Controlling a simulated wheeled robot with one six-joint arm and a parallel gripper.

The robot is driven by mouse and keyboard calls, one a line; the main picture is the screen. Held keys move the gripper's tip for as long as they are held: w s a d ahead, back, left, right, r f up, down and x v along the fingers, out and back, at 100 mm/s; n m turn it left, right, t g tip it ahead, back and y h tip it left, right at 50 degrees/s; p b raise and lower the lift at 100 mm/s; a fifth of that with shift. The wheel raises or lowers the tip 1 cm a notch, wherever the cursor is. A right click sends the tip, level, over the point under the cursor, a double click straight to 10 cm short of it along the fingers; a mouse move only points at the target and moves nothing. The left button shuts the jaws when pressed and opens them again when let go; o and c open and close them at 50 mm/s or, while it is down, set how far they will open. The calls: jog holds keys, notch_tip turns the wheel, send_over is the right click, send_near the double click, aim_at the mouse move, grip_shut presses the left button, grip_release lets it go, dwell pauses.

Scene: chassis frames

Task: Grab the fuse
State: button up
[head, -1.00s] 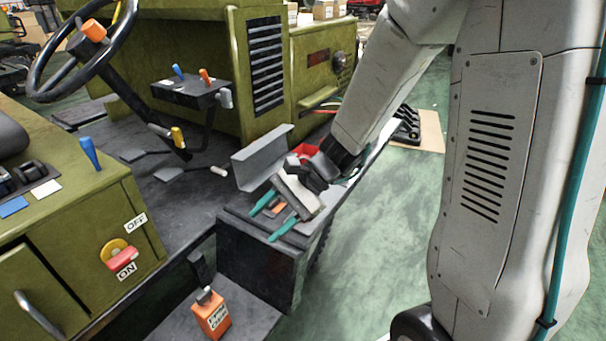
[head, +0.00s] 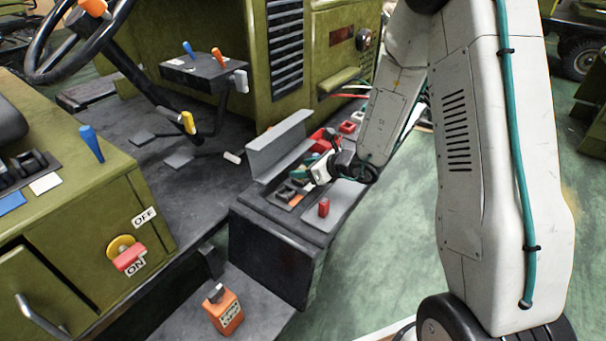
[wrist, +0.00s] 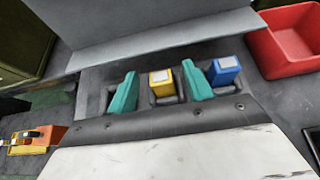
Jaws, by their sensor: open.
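A yellow fuse (wrist: 162,84) with a pale top stands in a dark slot row in the wrist view. A blue fuse (wrist: 227,70) stands in the slot to its right. My gripper (wrist: 160,84) is open, with one teal finger on the left of the yellow fuse and the other between the yellow and blue fuses. I cannot tell whether the fingers touch the yellow fuse. In the head view my gripper (head: 309,166) is low over the black box, and its body hides these fuses.
A grey angled plate (head: 278,146) stands behind the slots. A red tray (wrist: 292,42) is to the right in the wrist view. A red piece (head: 324,207) stands on a grey panel at the box's front. An orange part (wrist: 50,135) lies at the left in the wrist view.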

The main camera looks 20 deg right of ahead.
aim_at(303, 168)
jog(key=x, duration=0.3)
jog(key=shift+w+f, duration=0.1)
jog(key=shift+f, duration=0.1)
jog(key=shift+c, duration=0.3)
jog(key=c, duration=1)
jog(key=shift+r, duration=0.1)
